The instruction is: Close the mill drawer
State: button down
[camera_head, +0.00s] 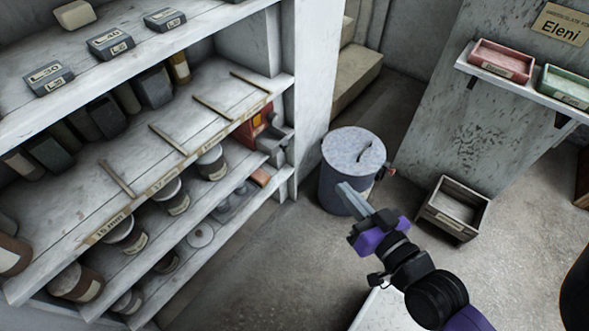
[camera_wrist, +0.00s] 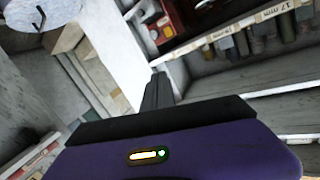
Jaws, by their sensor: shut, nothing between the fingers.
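A red box-like thing (camera_head: 252,126), which looks like the mill, stands at the right end of a shelf. Grey parts (camera_head: 276,146) jut out beside it; I cannot tell whether one of them is the drawer or how far it is open. The red thing also shows at the top of the wrist view (camera_wrist: 171,22), partly cut off by the frame. My gripper (camera_head: 342,188) is shut and empty, in the air to the right of the shelves and apart from the red thing. In the wrist view its fingers (camera_wrist: 158,88) point up towards the shelf end.
The shelving (camera_head: 150,125) holds jars, blocks and thin sticks. A lidded grey bin (camera_head: 345,185) stands on the floor behind my gripper. An open wooden crate (camera_head: 443,222) lies at right. A red tray (camera_head: 500,62) and a green tray (camera_head: 566,86) sit on a wall ledge.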

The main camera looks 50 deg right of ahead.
jog(key=w+d+f+m+g+b, duration=0.1)
jog(key=w+d+f+m+b, duration=0.25)
jog(key=d+f+b, duration=0.45)
jog(key=w+d+f+m+b, duration=0.3)
jog(key=d+f+m, duration=0.2)
jog(key=d+f, duration=0.3)
jog(key=m+t+y+b, duration=0.2)
jog(key=m+t+y, duration=0.15)
jog(key=y, duration=0.25)
send_near(279, 146)
jog(key=w+b, duration=0.2)
jog(key=w+f+b, duration=0.1)
jog(key=shift+w+d+n+h, duration=0.25)
jog(key=shift+n+h, duration=0.05)
jog(key=shift+n, duration=0.1)
jog(key=shift+w+r, duration=0.1)
jog(key=shift+w, duration=0.1)
jog(key=w, duration=0.6)
jog(key=shift+w, duration=0.4)
jog(key=shift+w+b, duration=0.3)
jog(key=shift+w, duration=0.2)
jog(key=shift+a+r, duration=0.1)
